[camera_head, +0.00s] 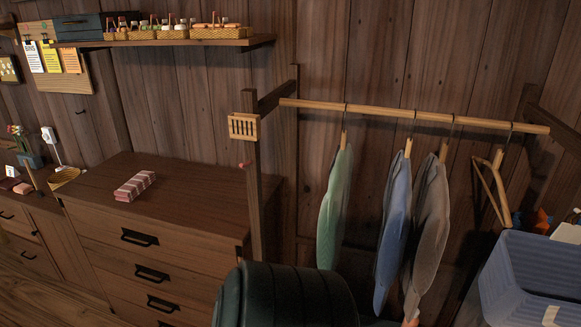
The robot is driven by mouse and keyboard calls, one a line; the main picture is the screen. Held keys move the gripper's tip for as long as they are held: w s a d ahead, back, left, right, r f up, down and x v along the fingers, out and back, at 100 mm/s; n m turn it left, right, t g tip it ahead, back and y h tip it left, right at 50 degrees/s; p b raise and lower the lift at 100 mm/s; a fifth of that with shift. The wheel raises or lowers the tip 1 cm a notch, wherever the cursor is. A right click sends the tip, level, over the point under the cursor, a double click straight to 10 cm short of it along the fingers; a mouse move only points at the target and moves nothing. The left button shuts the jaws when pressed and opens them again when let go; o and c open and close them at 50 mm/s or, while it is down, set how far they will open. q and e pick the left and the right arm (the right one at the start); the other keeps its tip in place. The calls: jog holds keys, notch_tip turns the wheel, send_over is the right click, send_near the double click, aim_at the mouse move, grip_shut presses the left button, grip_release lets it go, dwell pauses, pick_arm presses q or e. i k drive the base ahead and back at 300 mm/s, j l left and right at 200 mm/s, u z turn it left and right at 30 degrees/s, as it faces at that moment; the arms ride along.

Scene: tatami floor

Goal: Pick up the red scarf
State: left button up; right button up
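A folded red cloth with pale stripes (135,186), which looks like the red scarf, lies on top of the wooden dresser (190,185) at the left of the head view. Nothing touches it. Neither of my grippers shows in this view, so I cannot see whether they are open or shut.
A wooden rack with a rail (420,115) holds green (335,210), blue (394,230) and grey (430,220) garments. A blue basket (530,280) is at the lower right. A dark rounded object (285,297) stands in front. A shelf (170,41) with small baskets hangs above the dresser.

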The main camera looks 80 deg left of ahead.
aim_at(128, 191)
jog(key=u, duration=3.7)
jog(key=i+z, duration=0.1)
jog(key=z, duration=0.5)
jog(key=i+j+z, duration=0.2)
jog(key=j+z, duration=0.25)
jog(key=i+j+z, duration=0.2)
jog(key=j, duration=0.25)
jog(key=i+j, duration=0.1)
jog(key=j, duration=0.25)
jog(key=i+j, duration=0.1)
jog(key=j, duration=0.25)
jog(key=i+j+z, duration=0.1)
jog(key=j, duration=0.25)
